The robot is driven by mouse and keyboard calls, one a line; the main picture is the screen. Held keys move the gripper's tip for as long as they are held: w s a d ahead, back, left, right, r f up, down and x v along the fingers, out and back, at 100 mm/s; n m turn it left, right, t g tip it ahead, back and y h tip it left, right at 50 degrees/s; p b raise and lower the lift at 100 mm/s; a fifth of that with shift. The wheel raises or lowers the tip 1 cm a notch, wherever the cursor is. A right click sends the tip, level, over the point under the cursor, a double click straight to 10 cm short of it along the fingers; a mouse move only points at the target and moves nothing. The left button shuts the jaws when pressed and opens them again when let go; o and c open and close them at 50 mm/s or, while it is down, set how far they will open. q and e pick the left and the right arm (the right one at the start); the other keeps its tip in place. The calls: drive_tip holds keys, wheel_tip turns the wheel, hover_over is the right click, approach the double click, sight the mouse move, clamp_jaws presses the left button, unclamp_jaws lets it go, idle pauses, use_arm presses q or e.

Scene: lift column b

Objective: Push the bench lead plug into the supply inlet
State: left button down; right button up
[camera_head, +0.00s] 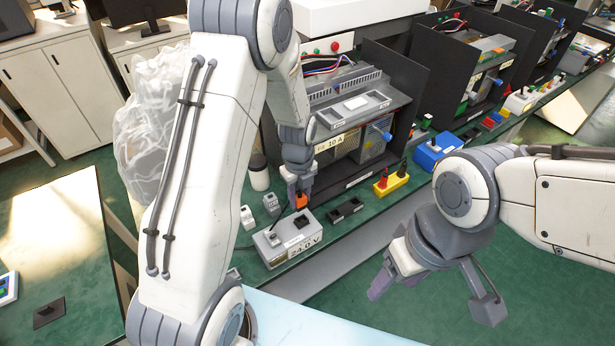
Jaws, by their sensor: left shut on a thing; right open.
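My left gripper (300,190) is shut on a small orange plug (301,202), which I take to be the bench lead plug. It holds the plug just above the back of a pale supply box (300,252) labelled 24.0 V. The box's top carries a dark socket (303,221), likely the inlet, and a dark part further left. I cannot tell whether the plug touches the box; it looks apart from the socket. My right gripper (384,278) is open and empty, over the floor in front of the bench.
Small grey blocks (271,204), a dark double socket (345,210) and a yellow block with plugs (391,182) stand on the green bench near the box. A dark-sided rack (400,75) rises behind. A white cup (259,176) stands left of my gripper.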

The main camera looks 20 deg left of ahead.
sight(301, 206)
use_arm(q)
drive_tip(key=shift+w, duration=0.5)
use_arm(e)
drive_tip(key=shift+w+d, duration=0.1)
drive_tip(key=shift+w, duration=0.4)
use_arm(q)
drive_tip(key=shift+r, duration=0.1)
use_arm(e)
drive_tip(key=shift+r, duration=0.15)
use_arm(q)
drive_tip(key=shift+f+b, duration=1.95)
drive_tip(key=shift+f, duration=0.9)
use_arm(e)
wheel_tip(301, 206, down, 4)
drive_tip(key=shift+f, duration=0.1)
use_arm(q)
drive_tip(key=shift+f, duration=0.2)
drive_tip(key=shift+f, duration=0.35)
